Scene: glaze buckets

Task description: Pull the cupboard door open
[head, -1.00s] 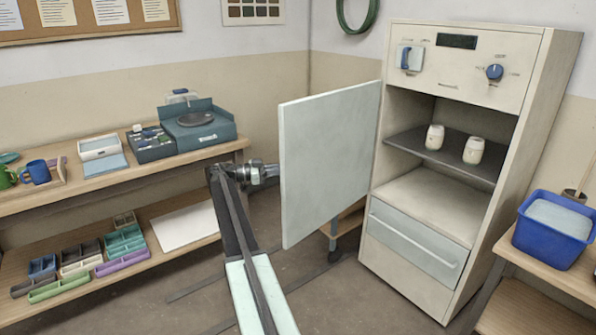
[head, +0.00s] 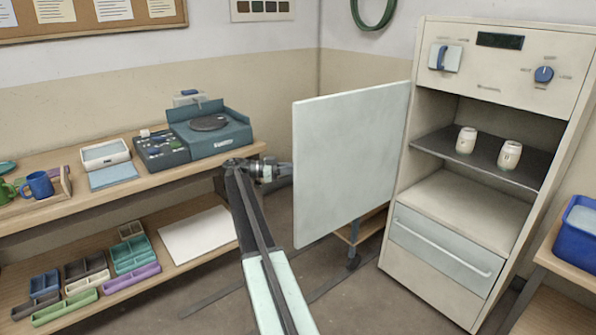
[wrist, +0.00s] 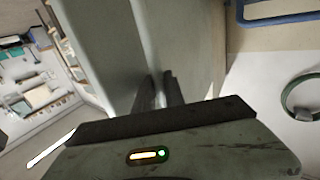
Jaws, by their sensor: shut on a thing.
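The cupboard (head: 448,200) is a tall cream cabinet at the right of the head view. Its pale door (head: 348,165) stands wide open, swung out to the left, and the inside shows. Two white jars (head: 466,141) (head: 509,155) stand on its dark shelf. My arm reaches to the far side of the door, where the door hides my fingertips in the head view. In the wrist view my gripper (wrist: 165,88) has its dark fingers close together against a pale grey panel. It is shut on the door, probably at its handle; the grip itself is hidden.
A wooden bench (head: 90,203) with a turntable unit (head: 208,126) and a blue mug (head: 39,184) runs along the left. Trays lie on its lower shelf. A blue bucket (head: 577,238) sits on a stand at the right edge. Floor shows between bench and cupboard.

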